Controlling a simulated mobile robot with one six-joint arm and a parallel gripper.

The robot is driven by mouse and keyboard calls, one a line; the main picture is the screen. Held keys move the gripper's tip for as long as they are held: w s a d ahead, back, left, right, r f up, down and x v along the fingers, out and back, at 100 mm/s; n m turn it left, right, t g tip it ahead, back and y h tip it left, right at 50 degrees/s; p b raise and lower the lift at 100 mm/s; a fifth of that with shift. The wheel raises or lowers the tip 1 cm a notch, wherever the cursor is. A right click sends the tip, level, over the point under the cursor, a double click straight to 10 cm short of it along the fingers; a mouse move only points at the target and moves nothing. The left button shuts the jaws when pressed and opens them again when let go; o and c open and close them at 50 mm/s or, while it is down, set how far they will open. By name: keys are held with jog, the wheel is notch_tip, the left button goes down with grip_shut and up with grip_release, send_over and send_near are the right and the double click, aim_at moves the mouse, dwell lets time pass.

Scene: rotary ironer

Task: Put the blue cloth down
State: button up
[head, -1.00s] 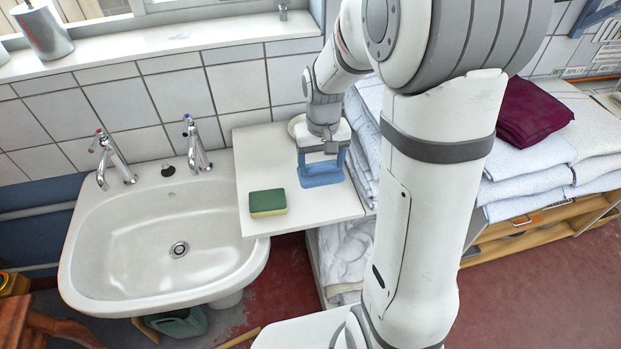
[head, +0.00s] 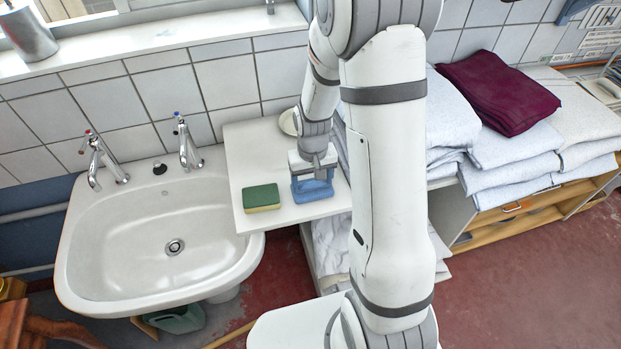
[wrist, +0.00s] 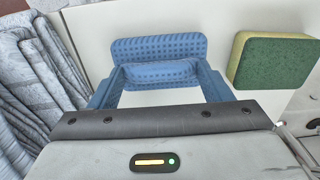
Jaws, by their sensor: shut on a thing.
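The blue cloth (head: 313,191) is a folded, patterned piece at the fingertips of my gripper (head: 313,181), over the white counter (head: 262,150) right of the sink. In the wrist view the cloth (wrist: 146,48) lies across the tips of my gripper (wrist: 160,75), whose blue fingers are shut on it. Part of the cloth shows between the fingers and part beyond them. The cloth is at or just above the counter top; I cannot tell whether it touches. Its underside is hidden.
A green and yellow sponge (head: 261,198) lies on the counter just left of the cloth. The white sink (head: 130,240) with two taps is further left. Stacked pale linens (head: 510,150) with a dark red cloth (head: 499,90) on top stand at right. A round dish (head: 288,122) sits behind my gripper.

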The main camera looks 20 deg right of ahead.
aim_at(313, 184)
jog(key=shift+f, duration=0.15)
jog(key=o, duration=0.9)
notch_tip(313, 184, up, 12)
jog(key=b, duration=0.1)
jog(key=s+r+t, duration=0.1)
jog(key=s+r, duration=0.2)
jog(key=s, duration=0.2)
jog(key=s+r+t, duration=0.1)
jog(key=s+r, duration=0.3)
jog(key=s, duration=0.1)
jog(key=s+r+t, duration=0.1)
jog(key=s+r, duration=0.2)
jog(key=s, duration=0.3)
jog(key=shift+s+a+r, duration=0.1)
jog(key=shift+a+r, duration=0.05)
